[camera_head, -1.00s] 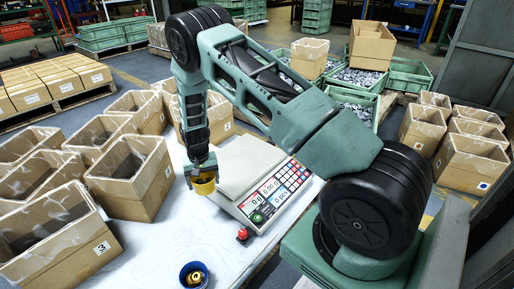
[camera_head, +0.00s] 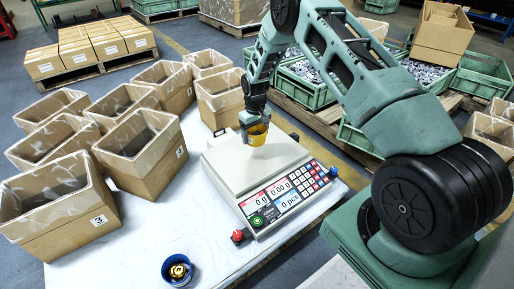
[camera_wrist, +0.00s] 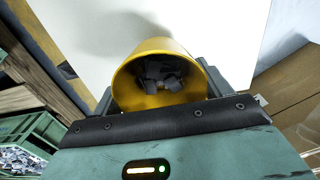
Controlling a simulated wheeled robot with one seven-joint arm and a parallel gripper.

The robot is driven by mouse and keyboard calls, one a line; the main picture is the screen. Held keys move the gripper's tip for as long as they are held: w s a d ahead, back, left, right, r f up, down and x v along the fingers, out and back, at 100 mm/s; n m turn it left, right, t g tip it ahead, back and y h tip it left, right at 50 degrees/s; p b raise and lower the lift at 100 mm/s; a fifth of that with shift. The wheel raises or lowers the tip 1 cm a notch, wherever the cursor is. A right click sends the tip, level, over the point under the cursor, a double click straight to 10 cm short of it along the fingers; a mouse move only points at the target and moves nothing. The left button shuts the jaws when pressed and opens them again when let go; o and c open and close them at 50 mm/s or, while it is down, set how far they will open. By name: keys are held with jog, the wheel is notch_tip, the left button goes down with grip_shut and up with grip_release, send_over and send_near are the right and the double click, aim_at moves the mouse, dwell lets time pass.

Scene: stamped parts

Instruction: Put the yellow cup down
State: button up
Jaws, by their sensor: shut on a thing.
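The yellow cup (camera_head: 257,134) is held in my gripper (camera_head: 255,124), which is shut on it. It hangs upright over the back part of the white scale's plate (camera_head: 236,172); a small gap seems to show under it. In the wrist view the yellow cup (camera_wrist: 160,75) sits between the jaws, with several small grey metal parts inside it. The pale plate of the scale (camera_wrist: 215,35) lies behind it. The scale's display (camera_head: 274,196) reads 0 g and 0 PCS.
A blue cup (camera_head: 178,270) with brass-coloured parts stands at the table's front. A red button (camera_head: 238,237) is beside the scale. Lined cardboard boxes (camera_head: 142,150) crowd the left and back of the white table (camera_head: 150,225).

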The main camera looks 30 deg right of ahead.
notch_tip(320, 180, down, 6)
jog(key=shift+r+b, duration=0.15)
jog(key=shift+b, duration=0.9)
jog(key=o, duration=1.1)
